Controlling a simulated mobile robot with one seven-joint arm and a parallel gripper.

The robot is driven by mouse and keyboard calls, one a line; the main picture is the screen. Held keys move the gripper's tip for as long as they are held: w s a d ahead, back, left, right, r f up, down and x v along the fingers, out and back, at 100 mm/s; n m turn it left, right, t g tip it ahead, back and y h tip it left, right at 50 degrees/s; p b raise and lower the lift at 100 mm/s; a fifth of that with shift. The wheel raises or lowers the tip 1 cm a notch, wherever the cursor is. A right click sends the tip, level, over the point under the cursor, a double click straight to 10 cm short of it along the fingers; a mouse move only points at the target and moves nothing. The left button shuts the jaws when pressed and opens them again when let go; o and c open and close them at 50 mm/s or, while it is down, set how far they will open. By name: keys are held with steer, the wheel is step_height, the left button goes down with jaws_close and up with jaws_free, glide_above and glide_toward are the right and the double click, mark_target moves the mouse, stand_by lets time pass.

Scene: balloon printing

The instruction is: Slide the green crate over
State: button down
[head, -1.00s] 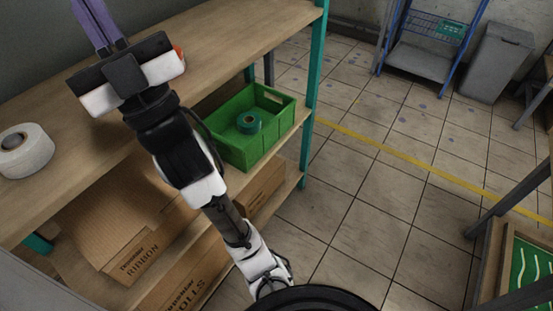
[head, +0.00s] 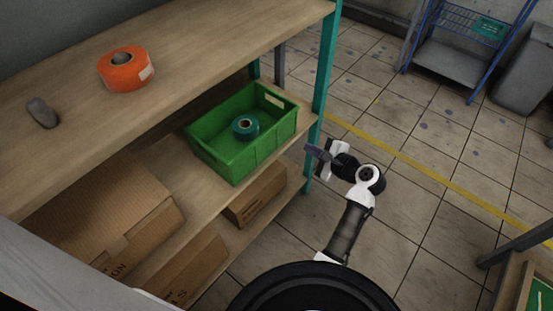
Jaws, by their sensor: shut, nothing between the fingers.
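The green crate (head: 238,154) sits on the middle shelf (head: 168,152) of the rack, near its right end. A teal roll (head: 245,127) lies inside the crate. My gripper (head: 312,150) is shut and empty. It is to the right of the crate, near the teal rack post, and its fingers point left toward the crate. It appears apart from the crate.
An orange roll (head: 126,70) and a grey object (head: 42,113) sit on the top shelf (head: 200,45). A teal post (head: 324,75) stands at the shelf's right end. Cardboard boxes (head: 105,215) lie left of and below the crate. Tiled floor is open to the right.

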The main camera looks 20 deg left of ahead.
mark_target(268, 154)
steer(key=s+d+f+m+g+y, duration=0.25)
steer(key=s+f+m+y, duration=0.25)
steer(key=s+m, duration=0.25)
steer(key=shift+t, duration=0.25)
steer(key=x, duration=0.6)
steer(key=p+x, duration=0.1)
steer(key=x, duration=0.6)
steer(key=shift+w, duration=0.25)
steer(key=shift+p+x, duration=0.35)
steer(key=shift+x, duration=1.55)
